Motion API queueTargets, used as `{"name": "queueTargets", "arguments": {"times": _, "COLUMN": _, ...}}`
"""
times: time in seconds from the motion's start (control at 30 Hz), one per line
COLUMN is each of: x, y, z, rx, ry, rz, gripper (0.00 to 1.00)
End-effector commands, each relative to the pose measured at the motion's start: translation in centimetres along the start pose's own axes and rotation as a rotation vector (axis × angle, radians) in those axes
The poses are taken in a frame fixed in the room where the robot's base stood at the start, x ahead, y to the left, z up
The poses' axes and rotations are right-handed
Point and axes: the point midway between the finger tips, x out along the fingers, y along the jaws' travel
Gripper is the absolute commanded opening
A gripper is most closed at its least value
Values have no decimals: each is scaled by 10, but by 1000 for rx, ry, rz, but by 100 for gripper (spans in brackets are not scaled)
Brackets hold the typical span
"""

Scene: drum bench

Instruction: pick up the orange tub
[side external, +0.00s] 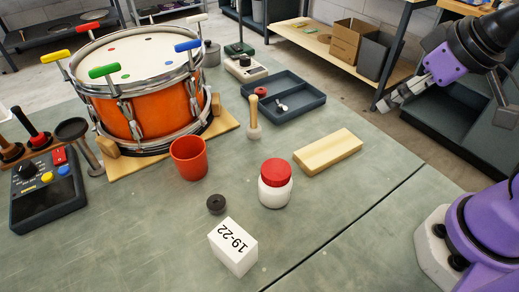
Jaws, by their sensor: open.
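The orange tub (189,158) stands upright on the grey-green bench, just in front of the drum's wooden base. It is a round, open-topped cup in orange-red, and it looks empty from this angle. My gripper (388,103) is at the upper right, raised well above the bench and far from the tub. Its fingers are open, with nothing seen between them.
An orange drum (130,105) with coloured tabs stands behind the tub. A white jar with a red lid (276,184), a dark round weight (216,204), a white box (233,247), a wooden block (328,152) and a grey tray (285,98) surround clear bench patches.

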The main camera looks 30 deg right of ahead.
Motion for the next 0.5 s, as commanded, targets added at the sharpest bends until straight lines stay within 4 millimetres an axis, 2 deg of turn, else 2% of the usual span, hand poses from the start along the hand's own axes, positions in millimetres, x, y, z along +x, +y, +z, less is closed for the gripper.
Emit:
{"name": "queueTargets", "arguments": {"times": 0.33, "x": 0, "y": -2, "z": -6, "rx": -1, "ry": -1, "rz": -2, "gripper": 100}}
{"name": "queueTargets", "arguments": {"times": 0.43, "x": 2, "y": -10, "z": -25, "rx": -1, "ry": -6, "rz": -7, "gripper": 100}}
{"name": "queueTargets", "arguments": {"times": 0.5, "x": 7, "y": -22, "z": -47, "rx": 0, "ry": -8, "rz": -11, "gripper": 100}}
